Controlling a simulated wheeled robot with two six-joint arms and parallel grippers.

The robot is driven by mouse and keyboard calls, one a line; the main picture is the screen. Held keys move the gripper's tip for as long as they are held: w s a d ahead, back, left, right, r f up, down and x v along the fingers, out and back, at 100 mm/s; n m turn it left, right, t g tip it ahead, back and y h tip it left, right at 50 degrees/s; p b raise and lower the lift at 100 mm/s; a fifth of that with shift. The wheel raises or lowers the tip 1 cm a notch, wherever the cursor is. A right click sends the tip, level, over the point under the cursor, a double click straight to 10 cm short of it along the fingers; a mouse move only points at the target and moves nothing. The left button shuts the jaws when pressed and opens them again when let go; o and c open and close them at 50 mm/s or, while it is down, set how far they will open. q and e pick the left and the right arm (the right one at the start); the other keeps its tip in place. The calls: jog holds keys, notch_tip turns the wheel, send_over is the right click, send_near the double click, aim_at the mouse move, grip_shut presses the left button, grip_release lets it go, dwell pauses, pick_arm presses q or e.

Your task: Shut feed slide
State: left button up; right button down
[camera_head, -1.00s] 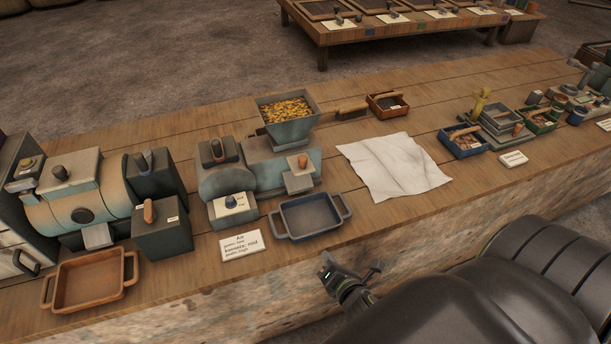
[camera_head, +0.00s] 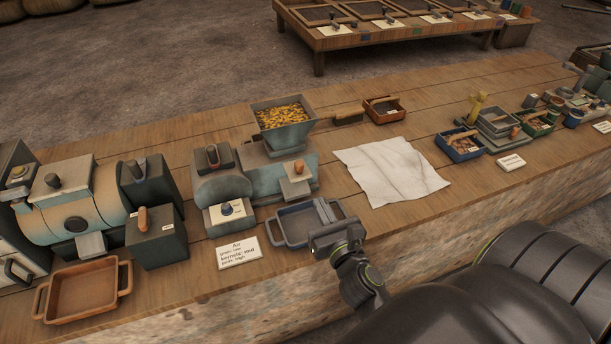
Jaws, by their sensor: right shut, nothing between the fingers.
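A teal-grey machine (camera_head: 222,183) stands on the bench with a hopper (camera_head: 284,136) full of yellow kernels on top. A small pale plate (camera_head: 296,190) with an orange knob (camera_head: 299,166) sits on its right front; it may be the feed slide, but I cannot tell how far it is pushed in. My right gripper (camera_head: 325,211) is shut and empty. It is over the right side of the blue-grey tray (camera_head: 283,238), in front of the plate and apart from the knob. My left gripper is not in view.
A white cloth (camera_head: 390,172) lies right of the machine. A second machine (camera_head: 78,200) and a brown tray (camera_head: 82,294) are at the left. Small bins (camera_head: 459,146) are farther right.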

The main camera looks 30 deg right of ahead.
aim_at(301, 167)
jog(key=x, duration=1)
jog(key=shift+w, duration=0.25)
jog(key=x, duration=0.3)
jog(key=shift+w+d, duration=0.1)
jog(key=shift+w, duration=0.3)
jog(key=shift+r, duration=0.25)
jog(key=shift+w, duration=0.1)
